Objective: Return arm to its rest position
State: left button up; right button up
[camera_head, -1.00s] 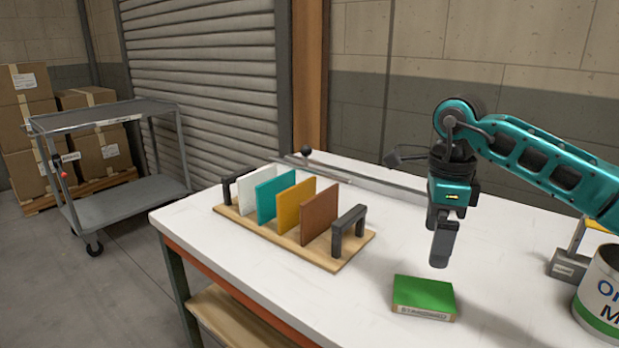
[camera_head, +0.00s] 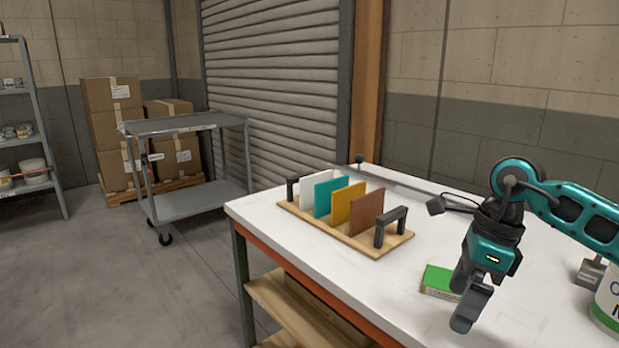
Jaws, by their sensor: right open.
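My right gripper (camera_head: 467,301) is at the lower right, over the white table (camera_head: 330,253). Its jaws are open and hold nothing. In this view it overlaps the right part of a green block (camera_head: 438,280) lying on the table; whether they touch cannot be told. My right arm (camera_head: 570,212) comes in from the right edge. My left gripper does not show.
A wooden rack (camera_head: 343,233) with white, teal, yellow and brown upright panels stands on the table, left of the gripper. A can (camera_head: 609,305) is at the right edge. A grey cart (camera_head: 190,205), stacked boxes (camera_head: 113,125) and a shelf (camera_head: 32,140) stand left.

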jog(key=s+a+f+m+g+y+p, duration=0.1)
jog(key=s+a+y, duration=0.3)
jog(key=a, duration=0.5)
jog(key=s+a+m+g+y+p, duration=0.1)
jog(key=a+y, duration=0.4)
jog(key=a, duration=0.3)
jog(key=a+r+m+t+y+p, duration=0.3)
jog(key=a+r+m+t+y, duration=0.35)
jog(key=m, duration=0.55)
jog(key=w+d+f+m+t+h+p, duration=0.1)
jog(key=d+f+m+t+h, duration=0.4)
jog(key=m, duration=0.6)
jog(key=d+f+m+t+h+p, duration=0.1)
jog(key=d+f+m+t+h, duration=0.35)
jog(key=m+t, duration=0.5)
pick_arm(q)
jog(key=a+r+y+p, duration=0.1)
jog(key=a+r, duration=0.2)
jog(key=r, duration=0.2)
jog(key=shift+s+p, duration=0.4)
pick_arm(e)
jog(key=s+d+f+m+g+h, duration=0.3)
jog(key=s+d+f+m+g, duration=0.1)
jog(key=s+f+m, duration=0.2)
jog(key=s+d+f+m+g+h, duration=0.3)
jog(key=s+f+m, duration=0.3)
jog(key=f, duration=0.3)
jog(key=shift+s+d+f+g+h, duration=0.25)
jog(key=shift+s+d+g+h, duration=0.15)
jog(key=shift+d, duration=0.2)
